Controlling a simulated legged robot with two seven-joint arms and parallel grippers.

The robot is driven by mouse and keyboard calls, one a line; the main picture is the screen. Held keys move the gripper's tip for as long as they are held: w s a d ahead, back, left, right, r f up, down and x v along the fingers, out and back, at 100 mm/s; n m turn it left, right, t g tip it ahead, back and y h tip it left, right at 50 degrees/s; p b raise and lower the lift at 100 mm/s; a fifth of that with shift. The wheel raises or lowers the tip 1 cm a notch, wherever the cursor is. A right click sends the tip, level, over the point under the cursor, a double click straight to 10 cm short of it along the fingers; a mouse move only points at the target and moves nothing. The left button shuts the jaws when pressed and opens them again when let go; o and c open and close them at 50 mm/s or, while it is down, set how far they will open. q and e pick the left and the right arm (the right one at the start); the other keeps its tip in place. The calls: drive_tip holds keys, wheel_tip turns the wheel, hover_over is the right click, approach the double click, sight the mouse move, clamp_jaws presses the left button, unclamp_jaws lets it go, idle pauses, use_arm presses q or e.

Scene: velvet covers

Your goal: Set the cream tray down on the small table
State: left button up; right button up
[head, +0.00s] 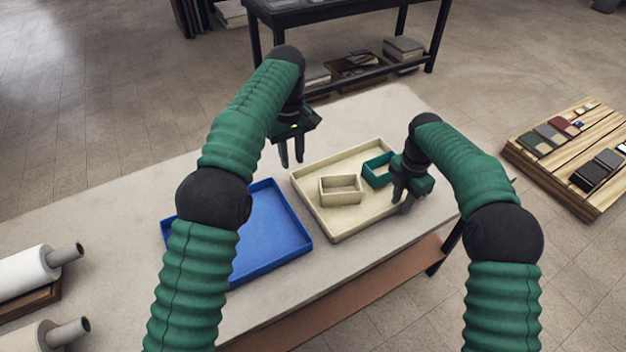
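The cream tray (358,216) lies flat on the long pale table (130,205). A small cream box (341,191) and a small teal box (376,171) stand inside it. My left gripper (292,163) is above the table, beyond the tray's far left corner, with its two fingers apart and nothing between them. My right gripper (403,205) points down at the tray's right edge, beside the teal box. It hides part of that edge, and I cannot tell whether its fingers are closed on the rim.
A blue tray (268,232) lies left of the cream tray, partly behind my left arm. A low wooden slatted table (545,160) with several swatches and dark boxes stands at right. White rolls (22,272) lie at lower left. A dark shelf table (340,12) stands behind.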

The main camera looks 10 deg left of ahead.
wheel_tip(320, 180, up, 12)
idle(0.3)
drive_tip(key=shift+f, duration=0.1)
